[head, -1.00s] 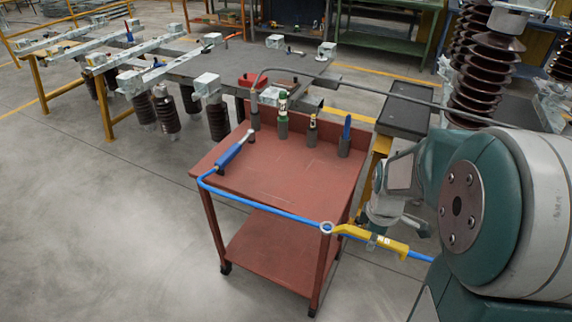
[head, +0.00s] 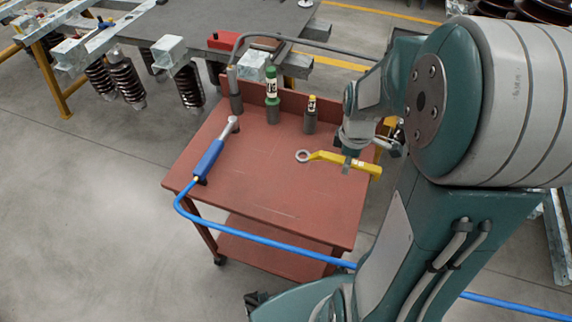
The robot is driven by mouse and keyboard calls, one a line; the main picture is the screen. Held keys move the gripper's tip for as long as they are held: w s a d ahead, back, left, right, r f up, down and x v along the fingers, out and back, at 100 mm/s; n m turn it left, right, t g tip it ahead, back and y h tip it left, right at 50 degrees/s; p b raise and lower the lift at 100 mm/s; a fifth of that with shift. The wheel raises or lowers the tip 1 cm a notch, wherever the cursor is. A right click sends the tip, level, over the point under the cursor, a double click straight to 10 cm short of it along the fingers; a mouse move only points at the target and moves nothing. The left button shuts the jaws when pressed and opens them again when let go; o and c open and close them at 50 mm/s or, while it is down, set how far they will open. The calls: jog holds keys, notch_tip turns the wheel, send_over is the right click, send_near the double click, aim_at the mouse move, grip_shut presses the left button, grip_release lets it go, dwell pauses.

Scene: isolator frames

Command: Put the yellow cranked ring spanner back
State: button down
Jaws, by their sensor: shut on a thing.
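The yellow cranked ring spanner (head: 330,159) is held over the right part of the red cart top (head: 262,205), its silver ring end pointing left. My gripper (head: 350,160) is shut on its yellow handle, towards the right end. The fingers are small in the view and partly hidden by the spanner and arm. I cannot tell exactly how high the spanner is above the cart top.
A blue-handled ratchet tool (head: 213,155) with a blue hose (head: 262,240) lies on the cart's left side. The cart's front middle is clear.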

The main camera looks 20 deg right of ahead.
jog(key=w+a+f, duration=0.4)
jog(key=w+a, duration=0.2)
jog(key=a, duration=0.1)
send_over(295, 179)
notch_tip(295, 179, down, 5)
jog(key=shift+s+d+f, duration=0.1)
jog(key=shift+d+f, duration=0.05)
jog(key=shift+f, duration=1.75)
jog(key=c, duration=0.5)
grip_release()
jog(key=shift+f, duration=0.1)
